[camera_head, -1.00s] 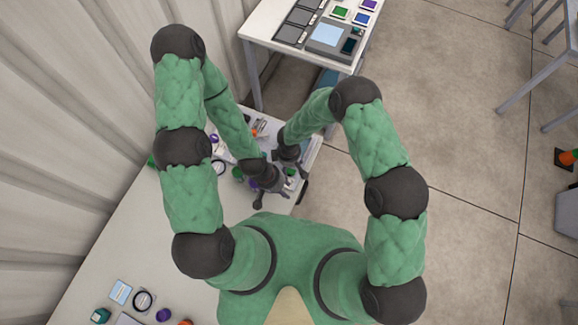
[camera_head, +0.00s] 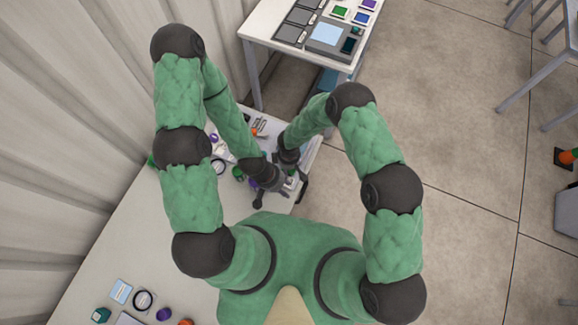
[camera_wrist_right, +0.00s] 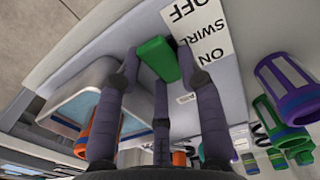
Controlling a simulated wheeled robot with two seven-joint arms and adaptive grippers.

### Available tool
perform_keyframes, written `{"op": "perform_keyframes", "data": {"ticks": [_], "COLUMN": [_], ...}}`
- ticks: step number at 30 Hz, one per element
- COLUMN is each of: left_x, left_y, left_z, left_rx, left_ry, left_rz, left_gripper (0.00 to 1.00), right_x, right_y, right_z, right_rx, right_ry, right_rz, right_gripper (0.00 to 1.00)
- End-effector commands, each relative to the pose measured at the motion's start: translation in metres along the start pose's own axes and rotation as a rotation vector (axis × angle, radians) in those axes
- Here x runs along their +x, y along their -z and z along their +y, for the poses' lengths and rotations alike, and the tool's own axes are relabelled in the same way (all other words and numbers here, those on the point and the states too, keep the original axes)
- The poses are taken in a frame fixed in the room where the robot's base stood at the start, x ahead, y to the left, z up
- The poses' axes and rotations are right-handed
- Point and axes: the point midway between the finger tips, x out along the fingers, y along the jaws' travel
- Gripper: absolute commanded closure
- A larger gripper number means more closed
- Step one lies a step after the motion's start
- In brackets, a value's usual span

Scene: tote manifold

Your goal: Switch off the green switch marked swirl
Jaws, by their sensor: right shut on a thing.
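The green switch (camera_wrist_right: 157,60) shows in the right wrist view as a green block on a grey panel. A white label (camera_wrist_right: 197,28) beside it reads OFF, SWIRL, ON, upside down in this view. My right gripper (camera_wrist_right: 159,74) has its dark fingers on both sides of the switch and is shut on it. I cannot tell which setting the switch is in. In the head view my right gripper (camera_head: 290,172) is over the table's far end. My left gripper (camera_head: 264,186) is close beside it, lower and to the left; its fingers are too small to read.
The right wrist view shows a purple holder (camera_wrist_right: 287,88), a green holder (camera_wrist_right: 272,120) and a blue-floored tray (camera_wrist_right: 82,108) near the switch. A second table (camera_head: 262,38) with panels stands beyond. The near white table (camera_head: 115,240) is mostly bare in its middle.

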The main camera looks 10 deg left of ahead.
Motion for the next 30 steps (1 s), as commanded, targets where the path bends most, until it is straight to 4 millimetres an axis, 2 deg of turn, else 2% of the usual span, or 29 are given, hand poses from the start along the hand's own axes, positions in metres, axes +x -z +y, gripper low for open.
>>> {"op": "perform_keyframes", "data": {"ticks": [12,25,26,27,28,30], "left_x": [0.030,0.031,0.031,0.031,0.031,0.031], "left_y": [0.001,0.001,0.001,0.001,0.001,0.001], "left_z": [-0.011,-0.011,-0.011,-0.011,-0.011,-0.011], "left_rx": [0.000,0.000,0.000,0.000,0.000,0.000], "left_ry": [0.000,0.000,0.000,0.000,0.000,0.000], "left_rz": [0.000,0.000,0.000,0.000,0.000,0.000], "left_gripper": [0.60,0.60,0.60,0.60,0.60,0.60], "right_x": [0.003,0.001,0.001,0.001,0.001,0.001], "right_y": [-0.003,-0.004,-0.004,-0.004,-0.004,-0.004], "right_z": [0.001,-0.001,-0.001,-0.001,-0.001,-0.001], "right_rx": [0.000,0.000,0.000,0.000,0.000,0.000], "right_ry": [-0.001,0.001,0.001,0.001,0.001,0.001], "right_rz": [0.104,0.120,0.120,0.120,0.120,0.120], "right_gripper": [0.95,0.95,0.53,0.42,0.38,0.38]}}
